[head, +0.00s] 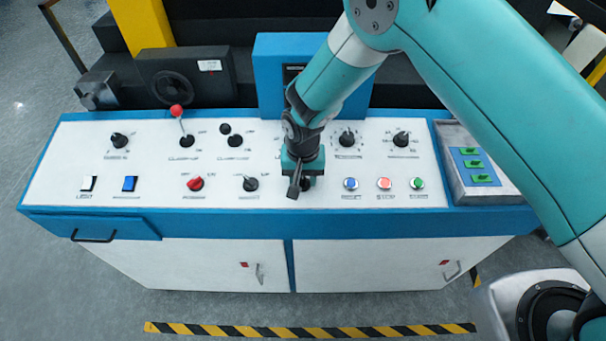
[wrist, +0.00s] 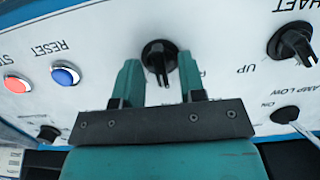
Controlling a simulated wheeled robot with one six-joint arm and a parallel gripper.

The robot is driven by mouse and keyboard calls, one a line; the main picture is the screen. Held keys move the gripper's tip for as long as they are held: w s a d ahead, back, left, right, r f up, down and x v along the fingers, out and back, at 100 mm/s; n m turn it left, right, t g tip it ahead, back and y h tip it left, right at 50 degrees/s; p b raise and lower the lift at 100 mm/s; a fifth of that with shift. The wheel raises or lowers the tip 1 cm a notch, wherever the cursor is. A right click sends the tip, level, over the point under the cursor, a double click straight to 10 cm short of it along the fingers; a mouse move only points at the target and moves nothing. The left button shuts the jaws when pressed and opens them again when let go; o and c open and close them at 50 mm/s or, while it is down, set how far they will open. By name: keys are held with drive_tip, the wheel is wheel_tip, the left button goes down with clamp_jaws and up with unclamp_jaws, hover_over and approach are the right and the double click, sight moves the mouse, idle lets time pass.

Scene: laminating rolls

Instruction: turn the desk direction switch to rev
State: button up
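A black rotary knob (wrist: 159,58) stands on the white panel between the tips of my gripper's two green fingers (wrist: 160,66) in the wrist view. Its white pointer line points down in that view, slightly right. Its label is mostly hidden by the right finger, so I cannot read its name or positions. My gripper is open, with a gap visible on both sides of the knob; I cannot tell whether either finger touches it. In the head view my gripper (head: 302,168) is low over the front row of the desk, and the knob (head: 307,184) is partly covered.
A black shaft knob (wrist: 291,45) is beside it; it also shows in the head view (head: 250,184). On the other side are the blue reset button (wrist: 65,74) and red stop button (wrist: 16,83). A toggle lever (wrist: 285,115) is near the gripper. A red knob (head: 195,184) is farther left.

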clamp_jaws()
drive_tip(key=n+b, duration=0.3)
drive_tip(key=shift+f+n+h, duration=0.2)
drive_tip(key=shift+n+h, duration=0.1)
drive_tip(key=n+h+b, duration=0.1)
drive_tip(key=n+b, duration=0.1)
drive_tip(key=n, duration=0.3)
drive_tip(key=shift+s+r, duration=0.1)
drive_tip(key=shift+r, duration=0.05)
drive_tip(key=shift+t+b, duration=0.3)
idle(0.4)
